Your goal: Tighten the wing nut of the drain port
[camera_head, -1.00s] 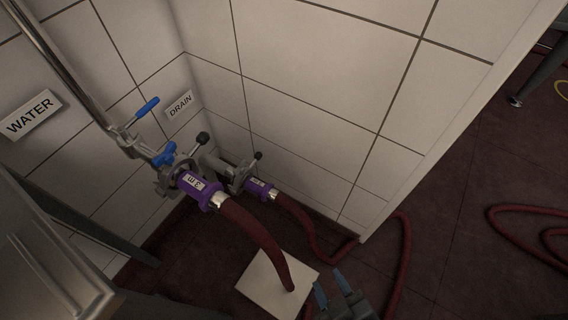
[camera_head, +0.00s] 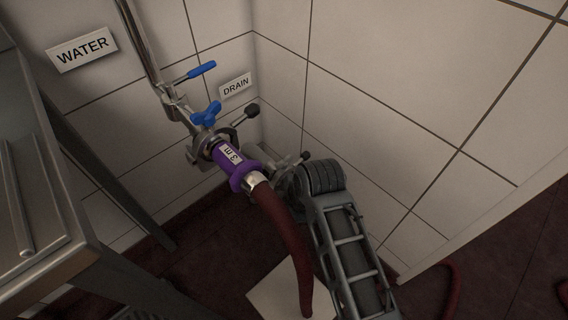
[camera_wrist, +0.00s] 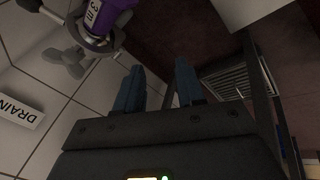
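The drain port is mostly hidden behind my arm in the head view; a dark ball-ended lever (camera_head: 305,156) shows beside my arm's end. The DRAIN sign (camera_head: 236,85) is on the wall above, and also at the left of the wrist view (camera_wrist: 18,113). My gripper (camera_wrist: 158,88) shows in the wrist view with its two blue-grey fingers apart and nothing between them. The head view hides its fingers. Grey rounded parts of a fitting (camera_wrist: 68,60) lie up and left of the fingers, apart from them.
The water port carries a blue wing nut (camera_head: 207,114) and a purple coupling (camera_head: 235,163) marked 3 m, with a red hose (camera_head: 288,235) hanging close left of my arm. A metal table (camera_head: 75,240) stands at the left. Tiled walls close in the corner.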

